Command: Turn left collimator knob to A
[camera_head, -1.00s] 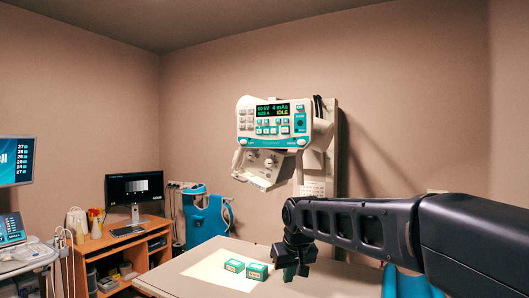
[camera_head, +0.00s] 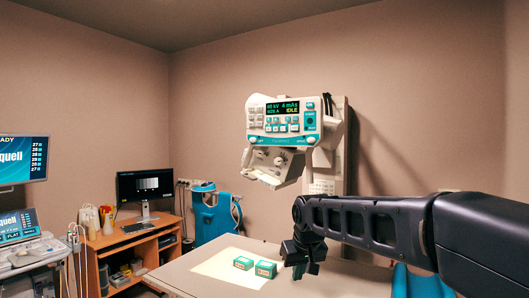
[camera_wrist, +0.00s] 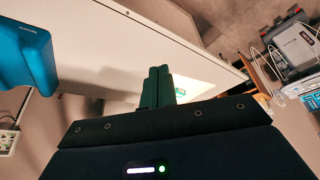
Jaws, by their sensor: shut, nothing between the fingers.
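The collimator (camera_head: 270,165) hangs under the x-ray tube head in the head view, a pale box with small knobs on its front. The knobs are too small to read any letter or pointer setting. The control panel (camera_head: 282,120) above it is white and teal, with a lit display reading "IDLE". My gripper (camera_head: 299,270) points down over the table, below the collimator and well apart from it. In the wrist view its two fingers (camera_wrist: 158,85) are together with nothing between them.
A blue apron-like item (camera_head: 213,218), a wooden desk with a monitor (camera_head: 144,186) and a medical cart (camera_head: 30,258) stand left. Open space lies between table and collimator.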

